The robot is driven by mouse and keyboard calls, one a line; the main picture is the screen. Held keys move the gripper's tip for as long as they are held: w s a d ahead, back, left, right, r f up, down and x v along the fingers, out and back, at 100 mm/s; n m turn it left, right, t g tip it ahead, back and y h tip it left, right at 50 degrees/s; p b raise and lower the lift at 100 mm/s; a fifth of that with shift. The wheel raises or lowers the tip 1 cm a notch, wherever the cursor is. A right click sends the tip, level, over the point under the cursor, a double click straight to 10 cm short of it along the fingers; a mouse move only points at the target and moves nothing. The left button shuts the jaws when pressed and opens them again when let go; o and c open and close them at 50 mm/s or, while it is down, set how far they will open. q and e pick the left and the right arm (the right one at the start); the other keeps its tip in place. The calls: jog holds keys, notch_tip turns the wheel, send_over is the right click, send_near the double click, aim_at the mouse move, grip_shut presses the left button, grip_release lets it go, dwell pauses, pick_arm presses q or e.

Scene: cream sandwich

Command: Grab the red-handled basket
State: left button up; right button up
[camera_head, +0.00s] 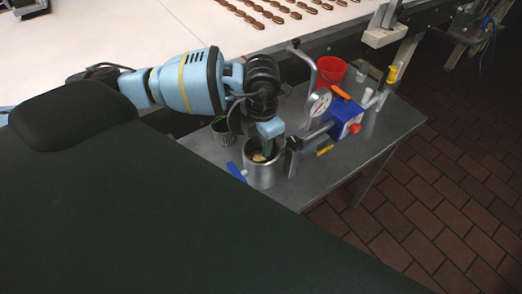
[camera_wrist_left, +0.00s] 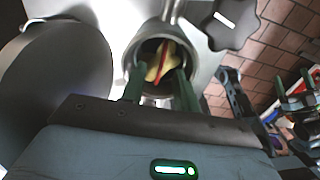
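No basket with a clearly readable red handle shows. A round metal pot (camera_head: 262,173) stands on the steel table, and its rim shows in the left wrist view (camera_wrist_left: 138,42). Inside it lies a pale yellow item with a red strip (camera_wrist_left: 163,62); I cannot tell whether the strip is a handle. My left gripper (camera_head: 268,148) is over the pot, pointing down. In the left wrist view its two green fingers (camera_wrist_left: 160,78) are apart, one on each side of the strip, with nothing visibly clamped.
On the steel table (camera_head: 205,145) are a dark mesh cup (camera_head: 222,131), a red bucket (camera_head: 331,68), a blue box (camera_head: 342,118) with a gauge (camera_head: 319,102), and a blue-handled tool (camera_head: 236,171). A white conveyor with chocolate bars runs behind. Brick floor is clear at right.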

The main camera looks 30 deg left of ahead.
pick_arm(q)
jog(key=shift+f, duration=0.95)
grip_shut()
